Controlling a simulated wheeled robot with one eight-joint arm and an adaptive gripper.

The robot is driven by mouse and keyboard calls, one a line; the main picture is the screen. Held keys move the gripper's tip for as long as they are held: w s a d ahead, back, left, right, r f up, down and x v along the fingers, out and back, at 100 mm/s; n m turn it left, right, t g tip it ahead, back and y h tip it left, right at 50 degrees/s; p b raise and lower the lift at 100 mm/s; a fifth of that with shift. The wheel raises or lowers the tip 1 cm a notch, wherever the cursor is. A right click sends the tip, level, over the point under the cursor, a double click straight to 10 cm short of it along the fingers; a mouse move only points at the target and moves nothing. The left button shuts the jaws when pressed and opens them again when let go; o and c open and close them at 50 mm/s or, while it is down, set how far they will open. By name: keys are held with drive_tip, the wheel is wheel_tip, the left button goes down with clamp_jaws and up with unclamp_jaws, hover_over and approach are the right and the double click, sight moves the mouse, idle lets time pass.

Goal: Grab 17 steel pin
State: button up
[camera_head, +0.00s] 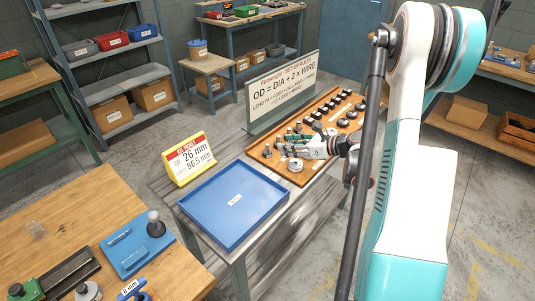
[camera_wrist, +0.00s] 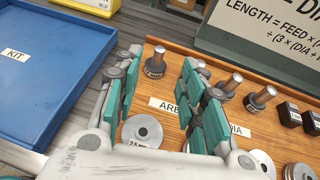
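Several steel pins with dark collared bases stand on a wooden board (camera_head: 266,150). In the wrist view one steel pin (camera_wrist: 155,62) stands just beyond and between my fingertips, another steel pin (camera_wrist: 231,84) is beside the right finger, and a third pin (camera_wrist: 262,97) is farther right. Their numbers are too small to read, so I cannot tell which is 17. My gripper (camera_wrist: 163,76) is open and empty above the board, with teal pads on both fingers. In the head view my gripper (camera_head: 292,143) is over the board's near left part and hides some items.
A blue tray (camera_head: 238,206) marked KIT lies left of the board, empty. A rules sign (camera_head: 281,90) stands behind the board. A yellow sign (camera_head: 190,158) reads 26 mm and 96.5 mm. Steel discs (camera_wrist: 142,131) and dark blocks (camera_wrist: 289,113) are close by on the board.

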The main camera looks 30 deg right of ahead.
sight(268, 145)
drive_tip(key=b+x, duration=0.3)
drive_tip(key=x, duration=0.7)
drive_tip(key=shift+a, duration=0.1)
drive_tip(key=shift+r, duration=0.1)
clamp_jaws()
